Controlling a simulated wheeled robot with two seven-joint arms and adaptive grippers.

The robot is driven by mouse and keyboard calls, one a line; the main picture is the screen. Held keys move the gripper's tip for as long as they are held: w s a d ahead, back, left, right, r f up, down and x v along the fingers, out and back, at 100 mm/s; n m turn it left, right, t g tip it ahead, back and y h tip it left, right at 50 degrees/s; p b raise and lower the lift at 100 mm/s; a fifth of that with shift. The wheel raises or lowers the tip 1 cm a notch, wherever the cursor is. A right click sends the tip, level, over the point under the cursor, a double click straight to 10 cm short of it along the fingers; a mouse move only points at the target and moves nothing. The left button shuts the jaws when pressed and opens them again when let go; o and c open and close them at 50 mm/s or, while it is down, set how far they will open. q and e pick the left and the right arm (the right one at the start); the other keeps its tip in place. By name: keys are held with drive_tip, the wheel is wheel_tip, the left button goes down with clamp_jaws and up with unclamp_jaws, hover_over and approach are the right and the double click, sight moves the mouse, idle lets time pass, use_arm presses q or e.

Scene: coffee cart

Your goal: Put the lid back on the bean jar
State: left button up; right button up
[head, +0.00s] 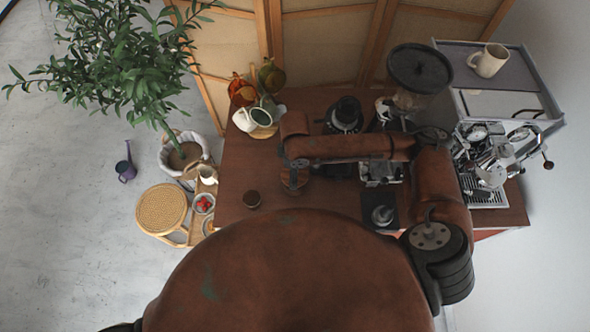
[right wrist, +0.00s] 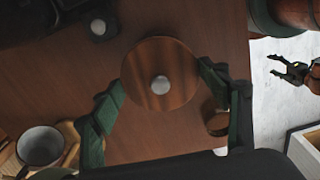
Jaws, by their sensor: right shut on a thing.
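A round wooden lid (right wrist: 145,62) with a grey knob is between the two green fingers of my right gripper (right wrist: 160,80) in the right wrist view. The gripper is shut on its rim. In the head view the right gripper (head: 293,162) is over the middle-left of the brown table, with a wooden round shape just below it. I cannot tell whether the jar is under the lid; the lid hides what is beneath. A small dark brown round container (head: 252,199) stands on the table to the left; it also shows beside the right finger (right wrist: 217,122).
Cups on a stand (head: 262,116) are at the table's back left. A grinder (head: 418,70) and an espresso machine (head: 490,155) stand at the right. A black mat (head: 372,208) with a metal piece lies near the front. The table's left front (head: 232,180) is mostly clear.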

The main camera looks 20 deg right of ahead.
drive_tip(key=shift+p, duration=0.55)
idle(0.5)
drive_tip(key=shift+f+p, duration=0.15)
drive_tip(key=shift+p, duration=0.35)
idle(1.0)
drive_tip(key=shift+p, duration=0.55)
idle(0.3)
idle(0.4)
drive_tip(key=o, duration=1.2)
drive_tip(key=shift+o, duration=0.5)
drive_tip(key=shift+o, duration=1)
